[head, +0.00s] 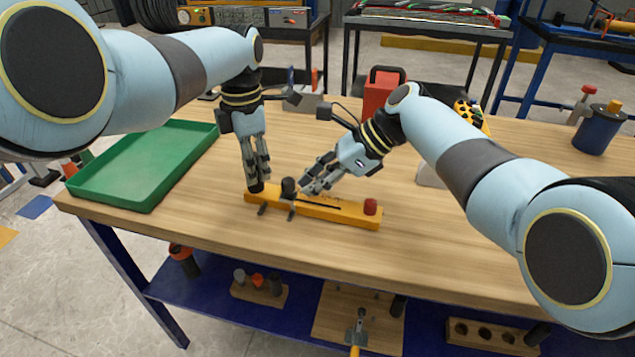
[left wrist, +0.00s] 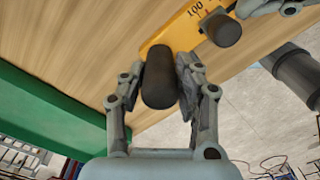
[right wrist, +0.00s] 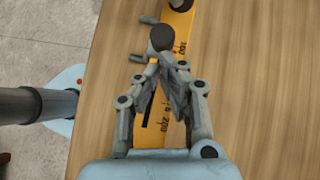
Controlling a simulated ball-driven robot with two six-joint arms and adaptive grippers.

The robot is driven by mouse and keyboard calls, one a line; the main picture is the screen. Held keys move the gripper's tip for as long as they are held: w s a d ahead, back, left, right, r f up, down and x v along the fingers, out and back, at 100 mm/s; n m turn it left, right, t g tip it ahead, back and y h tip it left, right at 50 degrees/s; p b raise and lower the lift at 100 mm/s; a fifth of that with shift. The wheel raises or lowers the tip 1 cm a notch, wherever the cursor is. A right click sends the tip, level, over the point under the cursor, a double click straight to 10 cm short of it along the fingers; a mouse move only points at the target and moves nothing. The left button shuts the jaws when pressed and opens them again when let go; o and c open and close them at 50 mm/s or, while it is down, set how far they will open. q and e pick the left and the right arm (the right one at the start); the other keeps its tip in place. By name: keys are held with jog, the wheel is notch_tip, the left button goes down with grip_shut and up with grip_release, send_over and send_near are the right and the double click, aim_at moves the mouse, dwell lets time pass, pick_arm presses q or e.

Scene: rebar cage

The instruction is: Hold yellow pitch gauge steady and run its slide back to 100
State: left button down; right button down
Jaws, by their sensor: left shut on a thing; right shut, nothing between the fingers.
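The yellow pitch gauge (head: 335,209) lies flat on the bench near its front edge; it also shows in the right wrist view (right wrist: 177,75). My left gripper (head: 257,182) is shut on the dark handle (left wrist: 160,82) at the gauge's left end. The slide's dark knob (head: 288,186) stands just right of that handle; in the right wrist view the knob (right wrist: 162,38) is beside the 100 mark. My right gripper (head: 308,188) is shut and empty, low over the gauge, just right of the knob. Whether it touches the knob is unclear. A red knob (head: 371,206) marks the right end.
A green tray (head: 150,160) lies left of the gauge. A red box (head: 383,90) stands behind my right gripper, and a blue cylinder (head: 598,130) stands at the far right. The bench front edge is close to the gauge. Bare wood lies right of it.

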jog(key=shift+a, duration=0.1)
jog(key=shift+w+a, duration=0.15)
jog(key=shift+a, duration=0.45)
jog(key=shift+w+a, duration=0.15)
jog(key=shift+a, duration=0.4)
pick_arm(q)
jog(key=shift+d, duration=0.15)
pick_arm(e)
jog(key=shift+a, duration=0.1)
jog(key=d, duration=0.4)
jog(key=shift+s+d+f, duration=0.15)
jog(key=shift+s+d, duration=0.05)
jog(key=shift+d, duration=0.15)
pick_arm(q)
jog(key=c, duration=0.9)
grip_release()
jog(key=shift+a, duration=0.2)
jog(key=shift+o, duration=0.2)
pick_arm(e)
jog(key=v, duration=0.9)
jog(key=shift+d+r, duration=0.25)
jog(key=shift+r, duration=0.1)
